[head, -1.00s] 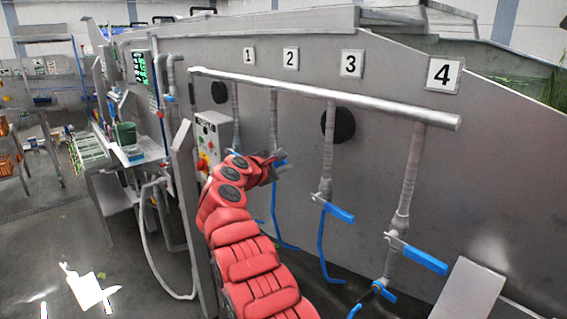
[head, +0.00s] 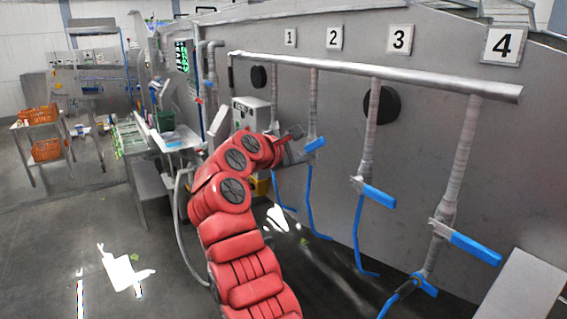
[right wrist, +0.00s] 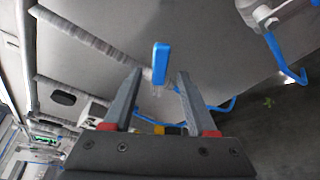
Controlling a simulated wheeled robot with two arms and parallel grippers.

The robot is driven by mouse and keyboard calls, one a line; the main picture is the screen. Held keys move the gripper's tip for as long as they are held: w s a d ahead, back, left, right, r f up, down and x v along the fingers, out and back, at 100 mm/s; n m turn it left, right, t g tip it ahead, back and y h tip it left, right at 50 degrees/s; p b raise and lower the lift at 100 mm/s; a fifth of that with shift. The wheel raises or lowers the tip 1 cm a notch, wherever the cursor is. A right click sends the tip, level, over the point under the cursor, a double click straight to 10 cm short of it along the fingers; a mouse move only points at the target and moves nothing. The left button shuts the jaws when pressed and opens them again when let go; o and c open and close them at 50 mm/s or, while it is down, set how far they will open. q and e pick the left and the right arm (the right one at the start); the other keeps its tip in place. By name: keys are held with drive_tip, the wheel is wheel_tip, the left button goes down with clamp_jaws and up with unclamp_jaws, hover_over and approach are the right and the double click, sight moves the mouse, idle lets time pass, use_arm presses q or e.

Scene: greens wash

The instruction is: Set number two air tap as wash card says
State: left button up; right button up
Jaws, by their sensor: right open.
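The number two air tap's blue handle (head: 315,145) sits at the lower part of the second drop pipe (head: 313,95), below the sign 2 (head: 334,38). It points out sideways from the pipe; the tap body is partly hidden by my gripper. My right gripper (head: 299,142) is just left of this handle. In the right wrist view, my right gripper (right wrist: 159,76) is open, and the blue handle (right wrist: 161,62) shows between and slightly beyond the fingertips. I cannot tell whether they touch. My left gripper is out of view. No wash card is readable.
Tap three's blue handle (head: 379,195) and tap four's (head: 476,248) stick out to the right, with blue hoses below. A metal header pipe (head: 400,78) runs above. A grey control box (head: 250,113) stands behind my arm. A green-lit screen (head: 182,56) is at the left.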

drive_tip(key=b+v, duration=0.2)
drive_tip(key=v, duration=0.6)
drive_tip(key=shift+s+a, duration=0.15)
drive_tip(key=shift+s, duration=0.1)
